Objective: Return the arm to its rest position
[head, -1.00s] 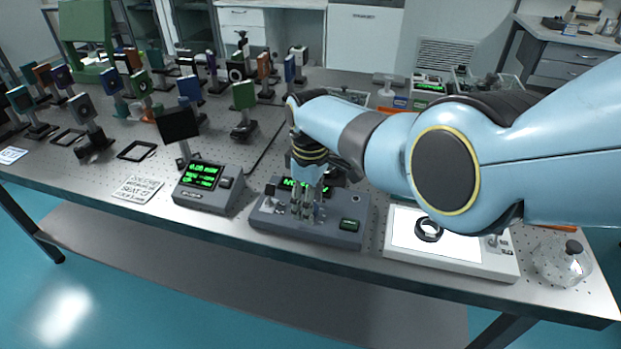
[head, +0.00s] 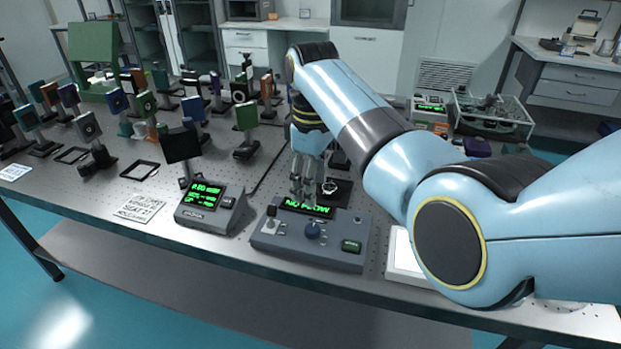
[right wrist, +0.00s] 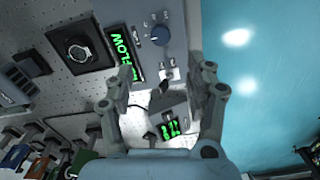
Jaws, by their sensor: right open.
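My right arm reaches in from the right in the head view. Its gripper (head: 308,188) points down over the back of a grey control box (head: 310,245) whose green display reads "NO FLOW" (head: 305,207). In the right wrist view the gripper (right wrist: 167,82) has its fingers apart with nothing between them. The control box (right wrist: 158,50), with a blue knob (right wrist: 160,36) and small switches, lies beyond the fingertips. My left gripper is not in view.
A smaller display unit (head: 210,207) stands left of the control box. Several optic mounts, such as a green one (head: 246,117), crowd the left of the perforated table. A dark square mount (head: 330,190) sits close behind the control box. A clear bin (head: 492,112) stands at back right.

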